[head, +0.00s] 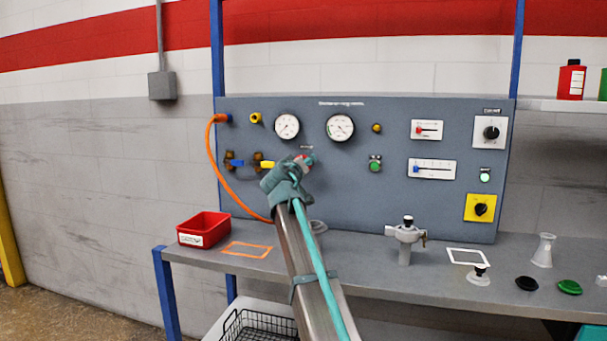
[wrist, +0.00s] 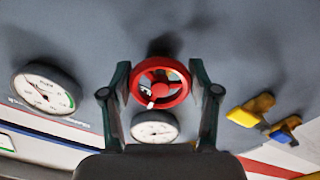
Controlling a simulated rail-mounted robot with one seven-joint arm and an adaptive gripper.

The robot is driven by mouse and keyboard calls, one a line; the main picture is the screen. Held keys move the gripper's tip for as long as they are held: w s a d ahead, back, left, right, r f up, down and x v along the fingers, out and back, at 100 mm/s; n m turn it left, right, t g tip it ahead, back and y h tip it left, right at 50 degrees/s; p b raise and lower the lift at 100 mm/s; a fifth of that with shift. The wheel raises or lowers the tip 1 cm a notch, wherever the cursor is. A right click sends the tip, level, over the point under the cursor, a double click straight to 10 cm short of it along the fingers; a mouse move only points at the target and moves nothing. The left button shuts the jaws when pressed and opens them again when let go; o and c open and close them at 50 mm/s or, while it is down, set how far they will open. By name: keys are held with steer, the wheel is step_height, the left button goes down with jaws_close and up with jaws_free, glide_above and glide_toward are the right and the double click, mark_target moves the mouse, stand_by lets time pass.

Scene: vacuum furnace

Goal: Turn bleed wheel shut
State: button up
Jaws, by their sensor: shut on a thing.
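The red bleed wheel (wrist: 161,88) shows in the wrist view, facing me on the grey panel, with a small white mark on its lower rim. My gripper (wrist: 160,78) is shut on the wheel, one dark finger at its left side and one at its right. In the head view my gripper (head: 300,163) reaches the panel below the two large gauges. Only a little red of the wheel shows there; my arm and gripper hide the rest.
Yellow (head: 264,164) and blue (head: 236,162) valve handles sit close left of the wheel in the head view. Gauges (head: 287,126) (head: 340,127) are above. An orange hose (head: 213,165) hangs at left. The bench holds a red bin (head: 204,229) and a grey fitting (head: 406,233).

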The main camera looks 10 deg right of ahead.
steer(key=shift+f+m+b, duration=0.1)
steer(key=shift+m+b, duration=0.35)
steer(key=shift+m, duration=0.15)
steer(key=o, duration=1.2)
steer(key=v, duration=1.2)
steer(key=shift+a, duration=0.1)
